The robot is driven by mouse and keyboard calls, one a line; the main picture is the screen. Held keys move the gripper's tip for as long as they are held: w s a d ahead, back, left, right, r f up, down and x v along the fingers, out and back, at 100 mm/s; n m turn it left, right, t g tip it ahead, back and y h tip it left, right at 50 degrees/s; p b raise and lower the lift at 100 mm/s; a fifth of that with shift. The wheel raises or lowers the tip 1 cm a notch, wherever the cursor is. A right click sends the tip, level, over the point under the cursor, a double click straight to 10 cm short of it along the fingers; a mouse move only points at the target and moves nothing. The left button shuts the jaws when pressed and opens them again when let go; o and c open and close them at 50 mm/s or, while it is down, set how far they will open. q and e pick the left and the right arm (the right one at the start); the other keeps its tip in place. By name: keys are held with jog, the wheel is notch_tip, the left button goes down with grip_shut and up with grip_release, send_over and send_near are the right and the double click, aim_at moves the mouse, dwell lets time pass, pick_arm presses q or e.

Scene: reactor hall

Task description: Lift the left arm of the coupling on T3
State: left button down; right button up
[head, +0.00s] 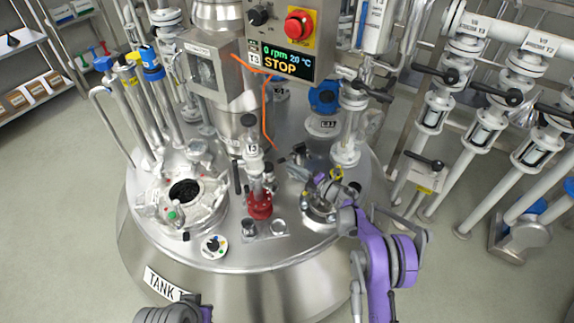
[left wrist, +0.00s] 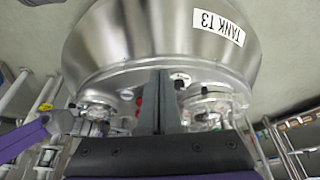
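Tank T3 (head: 150,240) is a steel vessel with a domed lid carrying many fittings. A round metal fitting (head: 318,216), which looks like the coupling, sits at the right front of the lid; my right gripper partly covers it, so its arms are not clear. My right gripper (head: 328,184) is at this fitting, its fingers too small and overlapped to read. In the left wrist view, my purple right arm (left wrist: 30,138) reaches a fitting (left wrist: 97,108) at left. My left gripper (left wrist: 160,100) has its fingers together, with nothing visible between them. In the head view, my left arm shows only at the bottom edge.
An open round port (head: 185,190) is at the lid's left. A red-based fitting (head: 259,206) stands mid-lid, left of my right gripper. A control box (head: 290,40) reading STOP hangs above. Pipes with valves (head: 480,125) stand at right. The floor at left is clear.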

jog(key=p+v, duration=0.1)
jog(key=v, duration=0.6)
jog(key=shift+s+d, duration=0.3)
